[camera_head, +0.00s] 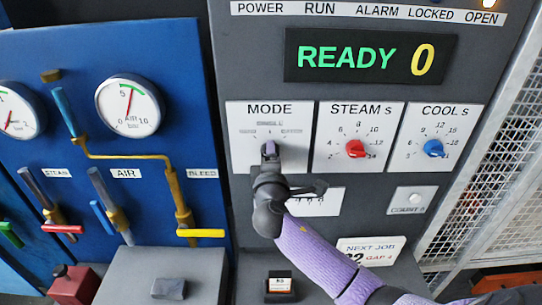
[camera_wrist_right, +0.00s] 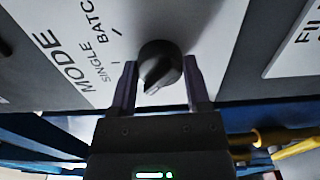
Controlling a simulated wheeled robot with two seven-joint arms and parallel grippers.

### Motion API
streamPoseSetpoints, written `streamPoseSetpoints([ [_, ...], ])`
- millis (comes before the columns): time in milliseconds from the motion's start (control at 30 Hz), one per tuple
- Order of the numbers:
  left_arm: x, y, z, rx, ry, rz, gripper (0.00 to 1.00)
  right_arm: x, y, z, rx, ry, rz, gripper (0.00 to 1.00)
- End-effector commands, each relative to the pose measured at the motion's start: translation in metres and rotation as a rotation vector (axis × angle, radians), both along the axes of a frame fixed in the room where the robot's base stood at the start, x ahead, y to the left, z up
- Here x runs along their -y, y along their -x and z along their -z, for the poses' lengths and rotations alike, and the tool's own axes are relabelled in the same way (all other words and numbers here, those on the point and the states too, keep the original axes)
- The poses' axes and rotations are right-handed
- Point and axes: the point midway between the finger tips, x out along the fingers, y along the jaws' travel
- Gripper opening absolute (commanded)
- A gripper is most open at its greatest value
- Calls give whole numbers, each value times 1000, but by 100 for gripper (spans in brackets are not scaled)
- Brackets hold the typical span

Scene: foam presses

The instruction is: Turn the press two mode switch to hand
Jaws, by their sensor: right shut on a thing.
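The press's MODE panel (camera_head: 240,160) is a white plate at the left of the control row. Its black mode switch knob (camera_wrist_right: 158,66) shows in the right wrist view, with a raised ridge. SINGLE and part of BATCH are readable beside it; I cannot read a hand mark. My right gripper (camera_head: 269,150) is at the knob, with one finger on each side, and it also shows in the right wrist view (camera_wrist_right: 160,85). It is shut on the knob. In the head view the gripper hides most of the knob. My left gripper is not in view.
To the right are the STEAM panel with a red knob (camera_head: 355,148) and the COOL panel with a blue knob (camera_head: 433,148). The display (camera_head: 365,57) above reads READY 0. A blue panel with gauges (camera_head: 130,106) and valve levers is at the left, a mesh fence (camera_head: 500,150) at the right.

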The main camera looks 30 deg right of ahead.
Motion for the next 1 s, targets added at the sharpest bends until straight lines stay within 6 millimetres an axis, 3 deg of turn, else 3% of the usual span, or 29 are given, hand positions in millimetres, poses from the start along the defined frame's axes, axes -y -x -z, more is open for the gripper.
streamPoseSetpoints([
  [300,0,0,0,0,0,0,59,0,0,1,-3,1,-1,3],
  [333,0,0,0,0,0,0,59,0,0,1,-3,1,-1,66],
  [500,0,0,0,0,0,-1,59,0,0,1,-2,0,-1,97],
  [800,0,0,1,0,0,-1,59,-2,3,1,-1,0,-1,97],
  [1000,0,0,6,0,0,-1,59,-24,37,3,-1,-4,-5,97],
])
